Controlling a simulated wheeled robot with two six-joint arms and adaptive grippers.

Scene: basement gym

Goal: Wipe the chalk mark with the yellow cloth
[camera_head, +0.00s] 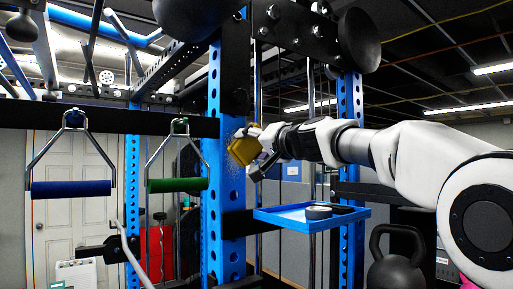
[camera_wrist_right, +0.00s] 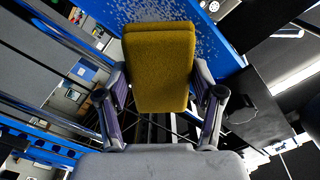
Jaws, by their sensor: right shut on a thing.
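The yellow cloth (camera_head: 243,150) is a thick folded pad in my right gripper (camera_head: 262,153). The gripper is shut on it; in the right wrist view the cloth (camera_wrist_right: 158,68) sticks out past the two fingers (camera_wrist_right: 163,105). The chalk mark (camera_wrist_right: 206,42) is a patch of white speckles on the blue upright, partly hidden behind the cloth. In the head view the upright (camera_head: 213,150) stands right at the cloth. I cannot tell whether the cloth touches it. My left gripper is not in view.
A blue tray (camera_head: 280,221) with a dark roll (camera_head: 318,212) sits below my right forearm. A blue-grip handle (camera_head: 72,189) and a green-grip handle (camera_head: 177,185) hang left of the upright. A black kettlebell (camera_head: 397,262) is at the lower right.

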